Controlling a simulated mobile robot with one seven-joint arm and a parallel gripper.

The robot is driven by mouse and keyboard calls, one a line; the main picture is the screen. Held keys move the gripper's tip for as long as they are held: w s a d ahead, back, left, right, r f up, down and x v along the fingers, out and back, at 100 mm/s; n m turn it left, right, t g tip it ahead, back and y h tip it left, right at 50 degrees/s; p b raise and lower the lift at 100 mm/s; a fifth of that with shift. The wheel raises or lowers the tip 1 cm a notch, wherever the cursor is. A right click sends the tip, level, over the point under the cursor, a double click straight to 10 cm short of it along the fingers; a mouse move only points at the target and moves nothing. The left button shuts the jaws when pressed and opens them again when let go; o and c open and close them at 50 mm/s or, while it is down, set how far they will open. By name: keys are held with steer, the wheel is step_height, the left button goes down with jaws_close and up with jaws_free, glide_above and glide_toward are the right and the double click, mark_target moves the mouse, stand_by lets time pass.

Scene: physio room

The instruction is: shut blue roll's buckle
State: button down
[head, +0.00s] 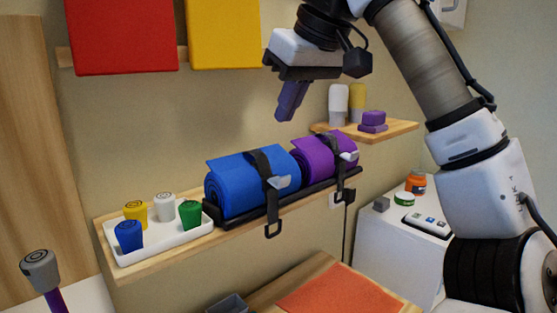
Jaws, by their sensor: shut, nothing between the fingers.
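A blue roll (233,181) lies on a black rack (232,214) on the wooden wall shelf. A black strap (266,166) runs over it, with a grey buckle (279,182) on its front face. A black loop (273,230) hangs below the buckle at the shelf's front. I cannot tell from here how far the buckle is closed. A purple roll (313,158) with its own strap and grey buckle (349,157) lies just to the right. My gripper (286,115) is above the rolls, apart from both, pointing down, with its fingers shut and empty.
A white tray (162,248) with several coloured cups stands left of the blue roll. A small shelf (384,132) with bottles and purple blocks is at the right. Red (121,35) and yellow (222,32) panels hang above. An orange mat (340,295) lies below.

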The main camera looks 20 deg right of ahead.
mark_target(275, 178)
steer(key=x, duration=0.9)
steer(key=shift+w+f+p, duration=0.1)
steer(key=shift+f+p, duration=0.15)
steer(key=shift+p, duration=0.05)
steer(key=shift+s+d+f+p, duration=0.15)
steer(key=shift+s+d+f, duration=0.05)
steer(key=shift+s, duration=0.35)
steer(key=shift+s+d+f+p, duration=0.15)
steer(key=shift+s+d+f, duration=0.05)
steer(key=shift+s, duration=0.35)
steer(key=shift+s+d+f, duration=0.15)
steer(key=shift+s+f, duration=0.05)
steer(key=shift+s, duration=0.35)
